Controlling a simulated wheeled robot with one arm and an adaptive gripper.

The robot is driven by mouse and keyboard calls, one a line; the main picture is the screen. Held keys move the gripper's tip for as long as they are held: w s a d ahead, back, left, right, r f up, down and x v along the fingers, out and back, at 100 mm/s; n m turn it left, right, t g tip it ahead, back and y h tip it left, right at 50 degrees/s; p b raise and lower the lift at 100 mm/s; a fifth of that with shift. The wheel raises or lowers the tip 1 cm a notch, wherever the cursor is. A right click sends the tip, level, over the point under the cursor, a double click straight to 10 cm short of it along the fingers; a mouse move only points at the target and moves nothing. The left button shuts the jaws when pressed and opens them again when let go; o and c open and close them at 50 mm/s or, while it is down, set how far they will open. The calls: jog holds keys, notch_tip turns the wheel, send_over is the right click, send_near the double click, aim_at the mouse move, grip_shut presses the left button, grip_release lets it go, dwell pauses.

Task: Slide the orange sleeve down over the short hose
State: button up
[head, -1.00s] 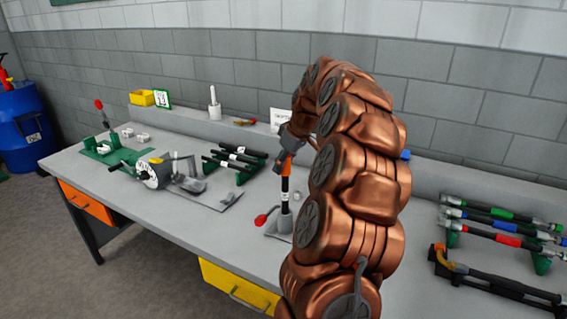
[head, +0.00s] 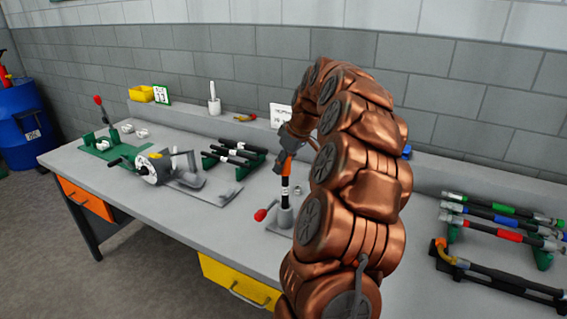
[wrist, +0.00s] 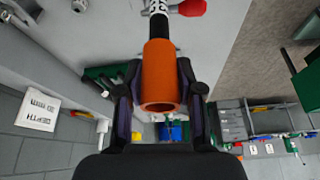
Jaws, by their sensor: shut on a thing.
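My gripper (head: 290,144) is shut on the orange sleeve (head: 288,166), with one finger on each side of it. The sleeve also shows in the wrist view (wrist: 159,72), its open near end facing the camera. The short black hose (head: 285,190) stands upright in a grey holder (head: 283,220) and has a white band near its bottom. In the wrist view the hose (wrist: 158,30) continues in line from the sleeve's far end. The sleeve sits at the hose's upper part; how far the hose reaches inside is hidden.
A red knob (head: 260,214) stands beside the holder. A hand-wheel machine (head: 155,167) and a rack of black hoses (head: 235,158) are to the left. Racks of coloured hoses (head: 505,225) are at the right. A white sign (head: 280,115) stands behind my gripper.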

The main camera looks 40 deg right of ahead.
aim_at(284, 176)
jog(key=shift+f+b, duration=1.5)
jog(key=shift+f, duration=1.05)
jog(key=shift+r, duration=0.25)
jog(key=shift+r+p, duration=1.1)
jog(key=shift+r, duration=2.85)
jog(key=shift+f+b, duration=0.15)
jog(key=shift+b, duration=0.45)
dwell(0.6)
